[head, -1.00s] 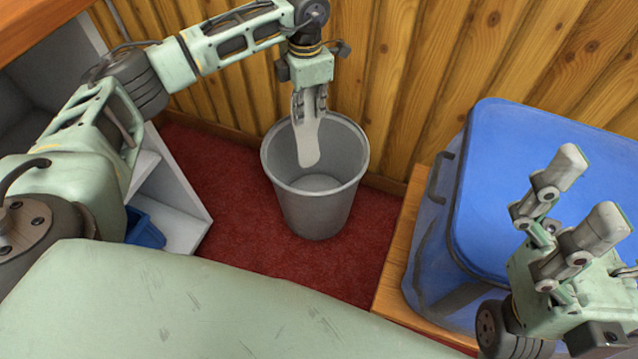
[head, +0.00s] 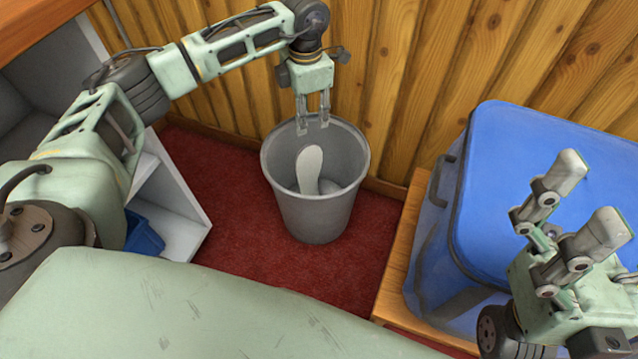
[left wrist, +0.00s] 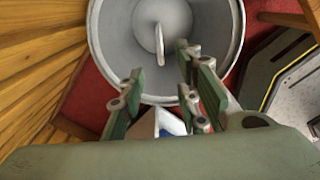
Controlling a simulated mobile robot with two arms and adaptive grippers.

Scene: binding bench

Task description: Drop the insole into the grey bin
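The grey bin (head: 316,212) stands on the red floor by the wooden wall, and its rim and inside also show in the left wrist view (left wrist: 112,50). The pale insole (head: 310,168) is inside the bin, standing steeply on end; it also shows edge-on in the left wrist view (left wrist: 159,45). My left gripper (head: 314,124) is above the bin's back rim, its fingers apart and empty, clear of the insole. In the left wrist view its fingers (left wrist: 160,72) are spread. My right gripper (head: 585,195) is open and empty at the right, in front of the blue container.
A blue lidded container (head: 545,170) stands on a wooden surface (head: 398,260) right of the bin. A white shelf unit (head: 178,215) with a small blue box (head: 143,232) is at the left. Red floor (head: 235,210) is clear around the bin.

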